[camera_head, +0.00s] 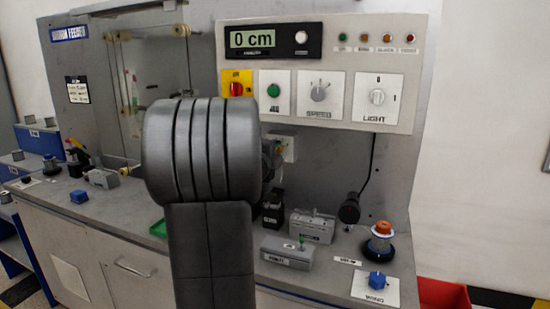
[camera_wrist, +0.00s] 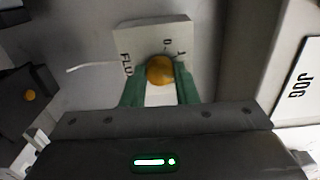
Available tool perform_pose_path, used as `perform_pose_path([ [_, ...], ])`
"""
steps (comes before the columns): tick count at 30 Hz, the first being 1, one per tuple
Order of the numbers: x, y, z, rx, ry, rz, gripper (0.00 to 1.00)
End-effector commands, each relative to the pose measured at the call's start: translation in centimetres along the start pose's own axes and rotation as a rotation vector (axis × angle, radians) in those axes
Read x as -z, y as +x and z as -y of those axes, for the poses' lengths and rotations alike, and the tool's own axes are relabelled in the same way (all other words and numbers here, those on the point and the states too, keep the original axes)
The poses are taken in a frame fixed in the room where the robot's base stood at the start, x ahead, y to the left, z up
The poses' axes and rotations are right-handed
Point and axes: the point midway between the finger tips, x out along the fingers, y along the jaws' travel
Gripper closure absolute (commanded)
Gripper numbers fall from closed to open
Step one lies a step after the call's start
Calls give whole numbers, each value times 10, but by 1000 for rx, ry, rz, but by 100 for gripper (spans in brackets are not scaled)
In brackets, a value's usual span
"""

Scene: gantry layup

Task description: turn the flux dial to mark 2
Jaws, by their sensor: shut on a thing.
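The flux dial shows in the wrist view as a round orange-yellow knob (camera_wrist: 160,69) on a white plate (camera_wrist: 140,35). The plate carries partly hidden lettering that begins "FLU" and a few marks; which mark the knob points to cannot be told. My gripper (camera_wrist: 159,84) has its green fingers on either side of the knob and is shut on it. In the head view my arm hides the gripper and the knob; a white plate edge (camera_head: 289,148) shows just right of the arm.
Grey boxes (camera_head: 312,226) and a blue DRAW dial (camera_head: 376,280) stand on the bench. A JOG label (camera_wrist: 300,85) is close right.

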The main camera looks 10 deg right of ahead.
Motion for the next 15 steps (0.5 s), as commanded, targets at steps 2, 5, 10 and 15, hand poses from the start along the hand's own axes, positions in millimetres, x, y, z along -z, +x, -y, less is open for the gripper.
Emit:
perform_pose_path([
  [2,0,0,-3,-2,46,-1,96],
  [5,0,0,-2,-1,94,-1,96],
  [10,0,0,-2,-2,150,-1,96],
  [15,0,0,-2,-2,174,-1,96],
])
